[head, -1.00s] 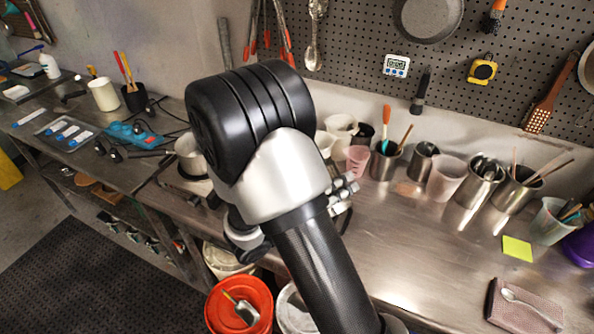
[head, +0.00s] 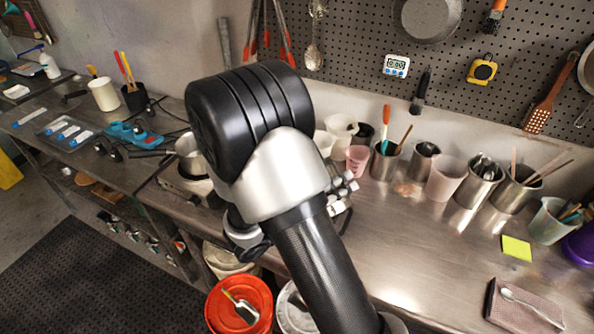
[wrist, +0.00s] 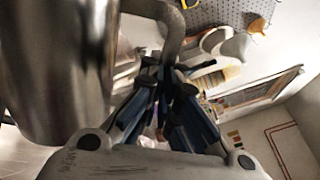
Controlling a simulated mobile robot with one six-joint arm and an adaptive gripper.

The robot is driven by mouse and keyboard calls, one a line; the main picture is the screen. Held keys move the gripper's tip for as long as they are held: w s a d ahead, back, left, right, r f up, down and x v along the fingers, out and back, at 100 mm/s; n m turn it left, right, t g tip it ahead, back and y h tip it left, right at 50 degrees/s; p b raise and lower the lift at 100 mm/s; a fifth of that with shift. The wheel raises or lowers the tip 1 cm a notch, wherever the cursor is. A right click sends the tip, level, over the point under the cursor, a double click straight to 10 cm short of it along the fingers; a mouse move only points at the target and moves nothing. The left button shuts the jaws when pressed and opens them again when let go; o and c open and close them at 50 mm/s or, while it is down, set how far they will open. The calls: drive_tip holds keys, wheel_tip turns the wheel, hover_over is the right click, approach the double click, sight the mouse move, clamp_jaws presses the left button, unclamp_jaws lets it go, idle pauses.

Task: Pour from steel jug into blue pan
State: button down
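The steel jug (wrist: 58,70) fills the left of the wrist view, close to the camera. Its handle (wrist: 172,28) curves down to the fingertips. My gripper (wrist: 168,82) has its blue-grey fingers closed together at the lower end of that handle. The jug's mouth and contents are out of view, and I cannot tell its tilt. In the head view my arm hides the gripper and the jug. I cannot make out a blue pan for certain; it may be behind my arm.
Several steel containers (head: 481,183) and a pink cup (head: 357,159) stand along the wall, right of my arm. A yellow note (head: 516,247) and a cloth with a spoon (head: 524,303) lie further right. A red bucket (head: 239,305) is below the bench edge. The bench between is clear.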

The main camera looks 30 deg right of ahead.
drive_tip(key=shift+r, duration=0.1)
idle(0.3)
drive_tip(key=shift+s+d+f+m+b, duration=0.3)
drive_tip(key=shift+s+f+m+b, duration=1.55)
drive_tip(key=shift+f+m+b, duration=1.35)
drive_tip(key=shift+s+d+f+m+b, duration=0.25)
drive_tip(key=shift+s+f+m+b, duration=1.7)
drive_tip(key=shift+f+b, duration=2.35)
wheel_tip(320, 180, up, 6)
drive_tip(key=p, duration=0.5)
drive_tip(key=shift+r, duration=0.2)
drive_tip(key=shift+w, duration=0.15)
